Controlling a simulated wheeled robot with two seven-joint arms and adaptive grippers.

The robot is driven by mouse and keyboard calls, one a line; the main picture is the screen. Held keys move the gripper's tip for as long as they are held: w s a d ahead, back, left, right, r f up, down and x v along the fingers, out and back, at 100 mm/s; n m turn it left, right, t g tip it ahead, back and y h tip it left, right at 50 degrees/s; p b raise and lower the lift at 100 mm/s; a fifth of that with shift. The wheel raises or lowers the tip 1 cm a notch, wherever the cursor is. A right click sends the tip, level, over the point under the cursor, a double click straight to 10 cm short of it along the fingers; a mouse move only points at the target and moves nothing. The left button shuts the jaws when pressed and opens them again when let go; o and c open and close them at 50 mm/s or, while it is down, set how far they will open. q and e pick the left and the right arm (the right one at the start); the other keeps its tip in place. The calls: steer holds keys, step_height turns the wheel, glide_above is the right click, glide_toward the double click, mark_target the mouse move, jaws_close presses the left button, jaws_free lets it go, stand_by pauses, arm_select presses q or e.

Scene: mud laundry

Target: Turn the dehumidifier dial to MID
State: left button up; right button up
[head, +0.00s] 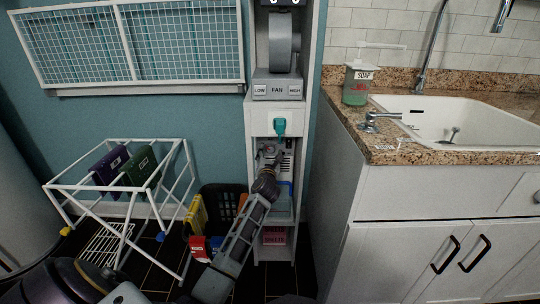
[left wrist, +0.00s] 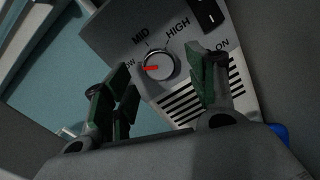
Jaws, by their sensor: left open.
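The dehumidifier (head: 289,156) stands in the middle bay of the narrow white shelf unit, partly hidden by my left arm. In the left wrist view its grey front panel (left wrist: 115,30) carries a round dial (left wrist: 161,66). The dial's red pointer points left, toward a partly hidden label ending in W. MID is printed above the dial and HIGH to its upper right. My left gripper (head: 271,154) is in front of the panel. In the left wrist view it is open (left wrist: 163,75), its fingers apart on either side of the dial. I cannot tell whether they touch it. My right gripper is not in view.
A black switch (left wrist: 209,13) marked ON sits right of the dial, above dark vent slots. A grey fan (head: 284,45) stands on the shelf above. A white drying rack (head: 118,190) and a dark basket (head: 221,200) are left; a sink counter (head: 400,150) is right.

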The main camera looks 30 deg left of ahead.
arm_select(q)
steer(key=shift+b+x, duration=0.35)
steer(key=shift+x, duration=0.8)
steer(key=shift+c, duration=0.3)
steer(key=c, duration=1)
